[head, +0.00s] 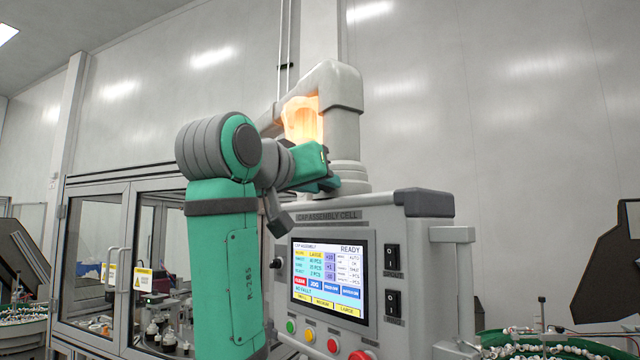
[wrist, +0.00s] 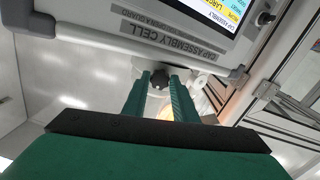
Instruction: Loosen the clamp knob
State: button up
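The clamp knob (wrist: 159,79) is a small dark knob below the panel's label edge in the wrist view. My gripper (wrist: 160,77) has its two green fingers on either side of it, at the fingertips. The fingers stand apart with the knob filling the space between their tips. I cannot tell whether they touch it. In the head view my gripper (head: 322,183) is just above the top edge of the control panel (head: 424,278), at the foot of the grey support arm (head: 345,86). The knob is hidden there behind my gripper.
The panel's lit screen (head: 328,280), black rocker switches (head: 392,303) and coloured buttons (head: 332,345) lie below my gripper. A small black knob (head: 277,263) sits on the panel's left side. A glass-doored machine enclosure (head: 92,262) stands at the left.

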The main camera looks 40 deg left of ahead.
jog(key=shift+n, duration=7.9)
jog(key=o, duration=1)
jog(key=shift+s, duration=0.1)
jog(key=shift+o, duration=0.2)
jog(key=shift+d+r, duration=0.1)
jog(key=shift+d, duration=0.05)
